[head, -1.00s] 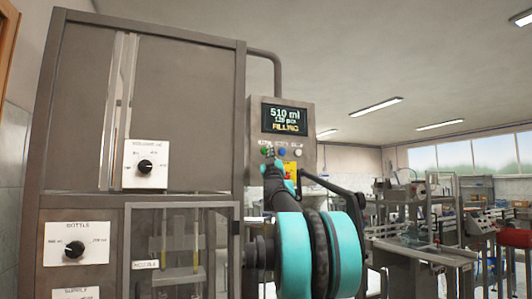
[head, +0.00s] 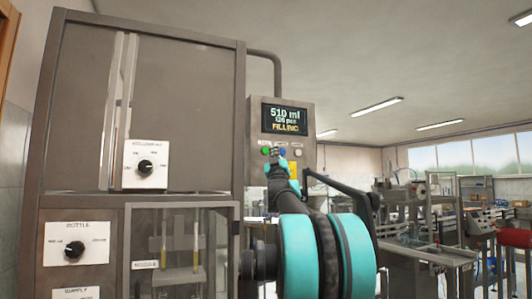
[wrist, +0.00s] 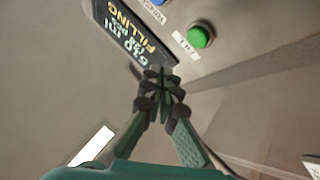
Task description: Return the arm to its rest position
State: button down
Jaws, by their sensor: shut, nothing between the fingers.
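My gripper (head: 277,152) is small there, in front of the row of buttons below the display (head: 286,118), which reads FILLING. In the wrist view my gripper (wrist: 161,76) is shut with empty fingertips together. Its tips overlap the edge of the dark display (wrist: 130,40). A green button (wrist: 199,37) sits apart from the tips, up and to the right. Whether the fingertips touch the panel cannot be told.
The large grey cabinet (head: 150,110) with dial plates fills the left of the head view, close to my arm. A grey pipe (head: 270,60) curves down behind the control box. Workbenches and machines (head: 420,220) stand farther back at the right.

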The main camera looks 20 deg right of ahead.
jog(key=w+a+f+g+y, duration=0.1)
jog(key=a+f+g, duration=0.2)
jog(key=f, duration=0.8)
jog(key=w+a+f+g+y, duration=0.1)
jog(key=a+f+g+y, duration=0.15)
jog(key=f, duration=0.95)
jog(key=s+a+f+g+y, duration=0.1)
jog(key=s+a+f+g, duration=0.2)
jog(key=f, duration=0.8)
jog(key=s+a+f+g+y, duration=0.1)
jog(key=s+a+f+g, duration=0.15)
jog(key=f, duration=0.75)
jog(key=s+a+f+g, duration=0.3)
jog(key=s+f, duration=0.7)
jog(key=f, duration=0.1)
jog(key=s+a+f+g+y, duration=0.1)
jog(key=s+a+f+g, duration=0.2)
jog(key=s+f, duration=0.8)
jog(key=s+a+f+g+y, duration=0.1)
jog(key=s+a+f+g, duration=0.2)
jog(key=s+f, duration=0.8)
jog(key=shift+s+a+f+m+g, duration=0.3)
jog(key=shift+a+f+g, duration=0.1)
jog(key=shift+g, duration=0.3)
jog(key=shift+w, duration=0.1)
